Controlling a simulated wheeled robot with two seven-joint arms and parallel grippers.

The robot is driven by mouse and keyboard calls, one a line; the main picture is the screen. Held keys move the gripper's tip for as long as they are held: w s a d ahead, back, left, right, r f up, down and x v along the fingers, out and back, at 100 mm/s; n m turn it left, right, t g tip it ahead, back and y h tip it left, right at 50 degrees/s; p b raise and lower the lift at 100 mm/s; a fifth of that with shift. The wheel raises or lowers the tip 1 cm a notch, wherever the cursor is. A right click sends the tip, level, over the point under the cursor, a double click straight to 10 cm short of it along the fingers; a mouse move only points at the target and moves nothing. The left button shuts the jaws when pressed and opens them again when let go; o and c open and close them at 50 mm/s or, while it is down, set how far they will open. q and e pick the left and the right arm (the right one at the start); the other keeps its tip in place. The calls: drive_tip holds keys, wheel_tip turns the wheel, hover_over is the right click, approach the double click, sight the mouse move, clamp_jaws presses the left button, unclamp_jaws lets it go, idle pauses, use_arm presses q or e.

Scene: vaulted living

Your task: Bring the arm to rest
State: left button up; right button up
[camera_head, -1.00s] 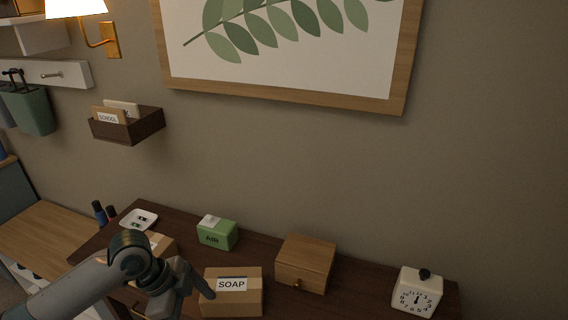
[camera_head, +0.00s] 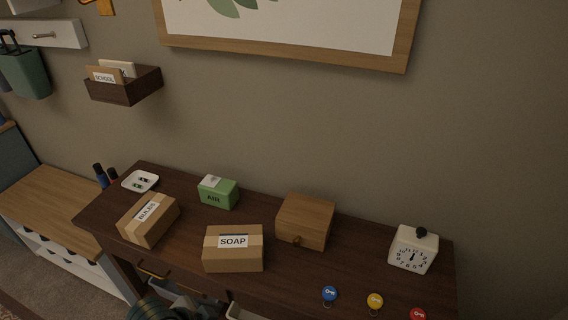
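My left arm shows only at the bottom edge of the head view, below the front of the dark wooden desk (camera_head: 365,258). A dark round joint of it is cut off by the frame. Grey parts beside that joint look like my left gripper (camera_head: 188,298); its fingers are too dark and cut off to tell whether they are open or shut. It is apart from the boxes on the desk. My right gripper is not in view.
On the desk are the box with a tilted label (camera_head: 150,219), SOAP box (camera_head: 233,260), green AIR box (camera_head: 218,194), wooden drawer box (camera_head: 305,222), white clock (camera_head: 414,250), and white tray (camera_head: 140,176). Blue (camera_head: 329,294), yellow (camera_head: 375,301) and red (camera_head: 418,314) key tags sit near the front.

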use_arm(q)
drive_tip(key=s+a+f+n+y, duration=0.45)
drive_tip(key=s+a+n, duration=0.45)
drive_tip(key=s, duration=0.5)
wheel_tip(320, 180, down, 29)
drive_tip(key=m+g+b, duration=0.1)
drive_tip(key=s+a+f, duration=0.1)
drive_tip(key=s+f, duration=0.8)
drive_tip(key=s+a+f+g+b, duration=0.1)
drive_tip(key=s+a+f, duration=0.1)
drive_tip(key=s+f, duration=0.7)
drive_tip(key=shift+s+a+f+m+g+b, duration=0.3)
drive_tip(key=shift+s+f, duration=0.1)
drive_tip(key=shift+f, duration=0.4)
